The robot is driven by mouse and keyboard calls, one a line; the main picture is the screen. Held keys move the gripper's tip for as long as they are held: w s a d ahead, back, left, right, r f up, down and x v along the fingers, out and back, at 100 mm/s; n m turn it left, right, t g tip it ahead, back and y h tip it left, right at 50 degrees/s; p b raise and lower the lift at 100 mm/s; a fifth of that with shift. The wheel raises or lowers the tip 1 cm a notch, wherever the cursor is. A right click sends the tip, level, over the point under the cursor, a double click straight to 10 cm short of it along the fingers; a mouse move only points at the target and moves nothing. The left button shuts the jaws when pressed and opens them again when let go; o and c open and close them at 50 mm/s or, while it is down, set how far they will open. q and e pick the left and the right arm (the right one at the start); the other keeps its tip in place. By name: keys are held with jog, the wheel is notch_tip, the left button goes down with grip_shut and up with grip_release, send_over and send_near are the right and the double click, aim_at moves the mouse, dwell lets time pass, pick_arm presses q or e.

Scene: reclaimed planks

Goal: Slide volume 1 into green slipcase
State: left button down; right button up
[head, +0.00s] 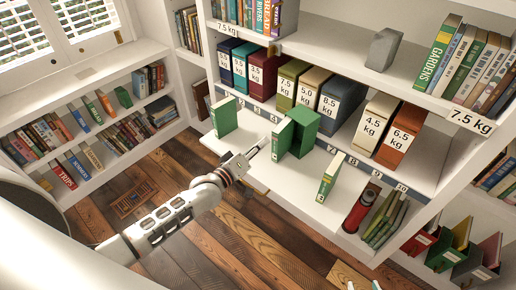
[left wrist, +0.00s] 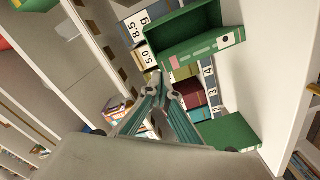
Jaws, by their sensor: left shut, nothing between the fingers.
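The green slipcase (head: 306,124) stands on the white ledge, its hollow side showing in the left wrist view (left wrist: 172,34). A green volume (head: 282,139) stands at its left side; I cannot tell whether it is partly inside. A second green volume (head: 224,116) stands further left, and a thin green one with a pale spine (head: 328,180) stands to the right. I cannot read which is volume 1. My left gripper (head: 262,144) is shut and empty, just left of the volume beside the slipcase. My right gripper (head: 363,285) shows only as two separated tips at the bottom edge.
Weight-marked books (head: 297,88) line the shelf behind the ledge (head: 267,172). A grey block (head: 383,49) sits on the shelf above. A red cylinder (head: 359,208) and leaning books stand below right. The ledge between slipcase and thin volume is clear.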

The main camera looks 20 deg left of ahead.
aim_at(281, 127)
pick_arm(q)
jog(key=b+x, duration=0.1)
jog(key=x, duration=0.1)
jog(key=shift+w+d+f, duration=0.1)
jog(key=shift+w+f, duration=0.05)
jog(key=shift+w, duration=0.15)
jog(key=shift+w+d, duration=0.1)
jog(key=shift+w, duration=0.2)
pick_arm(e)
jog(key=shift+f, duration=0.8)
pick_arm(q)
jog(key=shift+w+d, duration=0.15)
jog(key=shift+w, duration=0.25)
pick_arm(e)
jog(key=shift+s+f, duration=0.25)
jog(key=shift+f, duration=0.15)
